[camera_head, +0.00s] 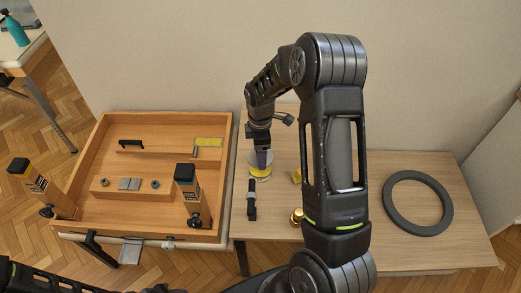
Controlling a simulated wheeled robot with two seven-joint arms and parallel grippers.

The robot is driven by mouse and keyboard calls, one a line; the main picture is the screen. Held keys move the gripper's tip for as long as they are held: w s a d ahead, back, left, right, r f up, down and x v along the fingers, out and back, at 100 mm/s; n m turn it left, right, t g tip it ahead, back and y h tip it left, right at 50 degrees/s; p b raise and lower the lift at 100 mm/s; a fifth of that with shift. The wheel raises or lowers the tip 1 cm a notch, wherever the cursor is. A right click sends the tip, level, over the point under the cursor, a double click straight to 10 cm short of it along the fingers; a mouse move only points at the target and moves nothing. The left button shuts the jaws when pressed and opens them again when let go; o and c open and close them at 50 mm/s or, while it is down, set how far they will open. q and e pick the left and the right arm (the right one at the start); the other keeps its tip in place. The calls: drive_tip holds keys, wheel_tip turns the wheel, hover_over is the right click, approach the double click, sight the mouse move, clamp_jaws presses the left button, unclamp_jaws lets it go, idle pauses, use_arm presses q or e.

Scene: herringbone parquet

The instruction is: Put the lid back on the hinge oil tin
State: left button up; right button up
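A small round tin with a yellow band and pale rim (258,170) stands on the right-hand table near its left edge. My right arm reaches over the table, and its gripper (262,160) points down at the tin, overlapping its top in this view. The fingers are too small and hidden to show whether they are open or hold anything. I cannot make out a separate lid. A dark arm of mine shows along the bottom left; its gripper is out of view.
A brass-coloured round object (297,216), a yellow piece (297,176) and a black upright item (252,200) are near the tin. A dark ring (388,203) lies at right. A wooden tray (222,140) with hardware stands left; two dark-labelled clamp-like pieces (186,180) (38,182) sit on it.

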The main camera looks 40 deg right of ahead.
drive_tip(key=shift+f+b, duration=1.6)
drive_tip(key=shift+f, duration=0.9)
drive_tip(key=shift+f+b, duration=0.15)
drive_tip(key=shift+b, duration=0.25)
idle(0.5)
drive_tip(key=o, duration=1.4)
drive_tip(key=shift+c, duration=0.2)
drive_tip(key=shift+r+p, duration=2.3)
drive_tip(key=shift+r, duration=1.2)
